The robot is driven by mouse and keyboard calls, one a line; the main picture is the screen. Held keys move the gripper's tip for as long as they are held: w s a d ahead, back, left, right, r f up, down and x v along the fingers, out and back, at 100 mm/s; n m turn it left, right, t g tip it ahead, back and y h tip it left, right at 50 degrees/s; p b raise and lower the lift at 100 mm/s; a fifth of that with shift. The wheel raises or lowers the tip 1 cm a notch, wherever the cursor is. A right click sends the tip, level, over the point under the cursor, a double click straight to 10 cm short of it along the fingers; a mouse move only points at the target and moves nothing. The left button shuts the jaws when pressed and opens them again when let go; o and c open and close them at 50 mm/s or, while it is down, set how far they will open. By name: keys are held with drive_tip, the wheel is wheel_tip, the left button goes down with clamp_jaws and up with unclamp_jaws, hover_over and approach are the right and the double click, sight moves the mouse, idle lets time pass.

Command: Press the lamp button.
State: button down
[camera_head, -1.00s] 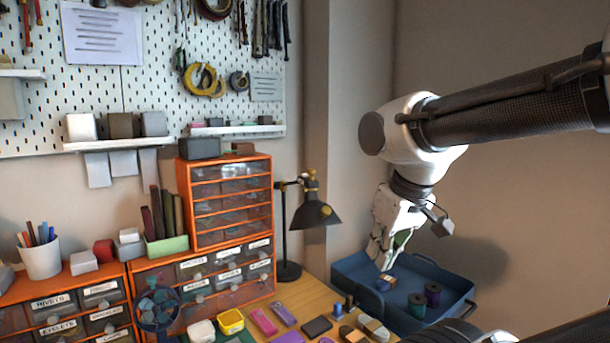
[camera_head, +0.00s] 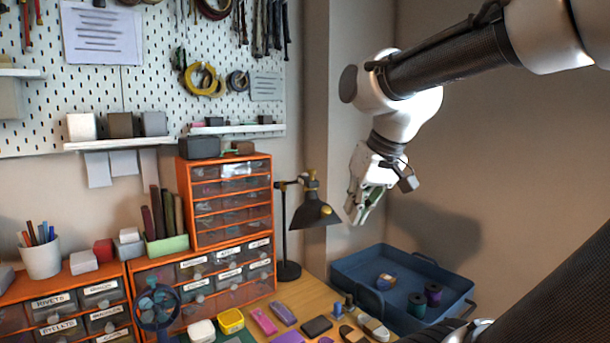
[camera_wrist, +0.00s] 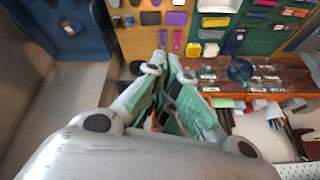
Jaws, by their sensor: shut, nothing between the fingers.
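The black desk lamp (camera_head: 314,213) stands on the bench right of the orange drawer cabinet in the head view, its shade hanging from a jointed arm. Small brass-coloured parts show at the top joint and on the shade; I cannot tell which, if any, is the button. My gripper (camera_head: 354,217) is just right of the shade in the picture, pointing down, with a visible gap between them. It is shut and empty. In the wrist view my gripper (camera_wrist: 168,61) covers the middle, and the lamp is mostly hidden or cannot be made out.
A blue tray (camera_head: 350,275) with spools stands right of the lamp, below my gripper. The orange drawer cabinet (camera_head: 231,208) is close to the lamp's left. A wall corner is behind the lamp. Small items lie on the bench front. The air above the tray is free.

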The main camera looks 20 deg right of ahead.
drive_tip(key=w+d+r+m+t, duration=0.1)
drive_tip(key=w+r, duration=0.3)
drive_tip(key=w, duration=0.5)
drive_tip(key=w+d+r+m+t+y, duration=0.1)
drive_tip(key=w+r, duration=0.4)
drive_tip(key=w, duration=0.5)
drive_tip(key=w+d+r+m+t, duration=0.1)
drive_tip(key=w+r, duration=0.4)
drive_tip(key=w, duration=0.5)
drive_tip(key=shift+w+d+r+m+t+y, duration=0.2)
drive_tip(key=shift+d+r+m+t+y, duration=0.15)
drive_tip(key=shift+m, duration=0.25)
drive_tip(key=shift+a+f, duration=0.1)
drive_tip(key=shift+f, duration=0.05)
hover_over(308, 176)
drive_tip(key=shift+w+f, duration=0.2)
drive_tip(key=shift+f, duration=2)
drive_tip(key=shift+w+f, duration=0.2)
drive_tip(key=shift+f, duration=1.95)
drive_tip(key=shift+f, duration=0.1)
drive_tip(key=shift+f, duration=0.35)
